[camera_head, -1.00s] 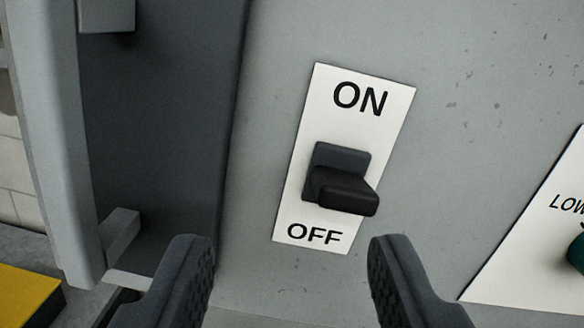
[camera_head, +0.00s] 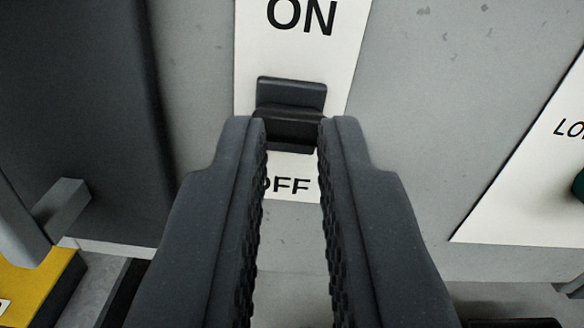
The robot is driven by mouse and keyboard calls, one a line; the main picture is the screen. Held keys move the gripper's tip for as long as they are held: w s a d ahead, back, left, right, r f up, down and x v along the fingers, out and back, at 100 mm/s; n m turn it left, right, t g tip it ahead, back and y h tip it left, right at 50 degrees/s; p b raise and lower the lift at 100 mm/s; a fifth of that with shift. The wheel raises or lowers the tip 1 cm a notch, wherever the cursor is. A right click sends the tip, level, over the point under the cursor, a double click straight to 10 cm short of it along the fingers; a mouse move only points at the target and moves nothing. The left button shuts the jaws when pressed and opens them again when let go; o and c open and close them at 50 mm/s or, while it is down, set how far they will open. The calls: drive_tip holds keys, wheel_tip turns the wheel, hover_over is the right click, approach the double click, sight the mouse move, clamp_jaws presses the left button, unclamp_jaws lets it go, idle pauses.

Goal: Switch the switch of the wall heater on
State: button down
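The heater switch (camera_head: 290,126) is a black rocker lever on a white plate (camera_head: 345,60) marked ON above and OFF below. The lever sticks out toward me and sits low, toward the OFF side. My gripper (camera_head: 292,130) is at the lever, with one dark ribbed finger on each side. The fingers are drawn in and the lever fills the gap between their tips. The tips hide the lower side edges of the lever, and the left finger covers part of the word OFF.
The grey heater panel (camera_head: 420,100) surrounds the plate. A second white plate (camera_head: 520,200) with a green knob (camera_head: 578,186) is at the right. A dark recess with a grey bracket (camera_head: 62,208) and a yellow block (camera_head: 35,280) are at the left.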

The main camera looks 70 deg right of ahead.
drive_tip(key=shift+w+d+f, duration=0.1)
drive_tip(key=shift+d+f, duration=0.1)
drive_tip(key=shift+d, duration=0.2)
drive_tip(key=shift+s+d+r+m+g+y+p, duration=0.35)
drive_tip(key=shift+m+p, duration=0.25)
drive_tip(key=shift+p, duration=0.4)
drive_tip(key=c, duration=1.8)
unclamp_jaws()
drive_tip(key=shift+w+a+f, duration=0.15)
drive_tip(key=shift+w, duration=0.1)
drive_tip(key=shift+s, duration=0.1)
drive_tip(key=o, duration=0.6)
drive_tip(key=shift+w+a+f+y+b, duration=0.15)
drive_tip(key=shift+w+f+b, duration=0.15)
drive_tip(key=shift+w, duration=0.3)
drive_tip(key=shift+w+a+f+y+b, duration=0.15)
drive_tip(key=shift+w+f, duration=0.2)
drive_tip(key=shift+w, duration=0.2)
drive_tip(key=r+b+v, duration=0.1)
drive_tip(key=b+v, duration=0.3)
drive_tip(key=v, duration=1.1)
drive_tip(key=shift+s+r, duration=0.2)
drive_tip(key=shift+r, duration=0.05)
